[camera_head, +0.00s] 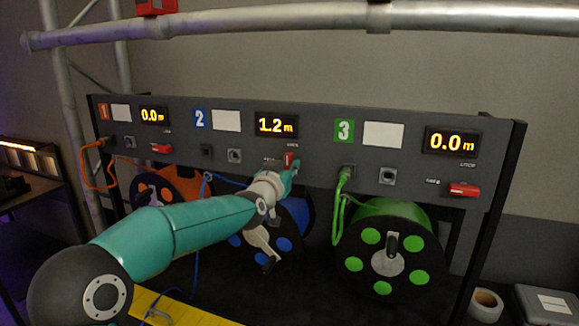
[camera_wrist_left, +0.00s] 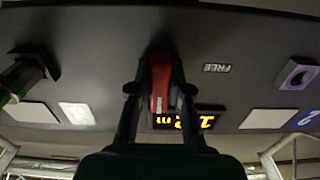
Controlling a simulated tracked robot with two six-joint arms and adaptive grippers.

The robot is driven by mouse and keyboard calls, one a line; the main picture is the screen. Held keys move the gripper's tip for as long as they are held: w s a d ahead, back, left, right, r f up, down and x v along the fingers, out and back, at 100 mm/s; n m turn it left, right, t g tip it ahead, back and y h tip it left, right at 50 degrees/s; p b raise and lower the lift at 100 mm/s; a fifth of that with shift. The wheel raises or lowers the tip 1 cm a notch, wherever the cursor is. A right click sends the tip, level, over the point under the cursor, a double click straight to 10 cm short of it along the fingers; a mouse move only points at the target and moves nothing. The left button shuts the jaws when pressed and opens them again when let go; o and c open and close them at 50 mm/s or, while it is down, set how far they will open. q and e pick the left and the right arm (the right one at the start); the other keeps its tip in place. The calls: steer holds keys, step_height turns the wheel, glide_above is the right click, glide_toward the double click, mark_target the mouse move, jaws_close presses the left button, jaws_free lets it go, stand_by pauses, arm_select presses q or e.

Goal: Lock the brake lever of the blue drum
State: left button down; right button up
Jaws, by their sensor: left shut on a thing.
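The blue drum (camera_head: 294,216) sits below panel section 2, partly hidden behind my left arm. Its red brake lever (camera_head: 288,158) stands roughly upright on the panel below the 1.2 m display (camera_head: 276,125). My left gripper (camera_head: 291,167) is at this lever. In the left wrist view, which looks upside down, the red lever (camera_wrist_left: 161,82) lies between the two fingers of the left gripper (camera_wrist_left: 160,92), shut on it. A label reading FREE (camera_wrist_left: 217,68) is beside the lever. My right gripper is not in view.
The orange drum (camera_head: 168,187) at left and green drum (camera_head: 386,248) at right have red levers lying sideways, (camera_head: 161,148) and (camera_head: 465,189). A blue cable (camera_head: 200,230) hangs behind my arm. A truss tube (camera_head: 290,20) crosses above the panel.

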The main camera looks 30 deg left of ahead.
arm_select(q)
steer(key=shift+d+f, duration=0.1)
steer(key=shift+f, duration=0.3)
steer(key=c, duration=1.3)
jaws_free()
steer(key=shift+o, duration=1.1)
steer(key=shift+r, duration=0.2)
steer(key=shift+s+r, duration=0.1)
steer(key=v, duration=1.1)
steer(key=shift+s, duration=0.4)
steer(key=shift+f, duration=0.25)
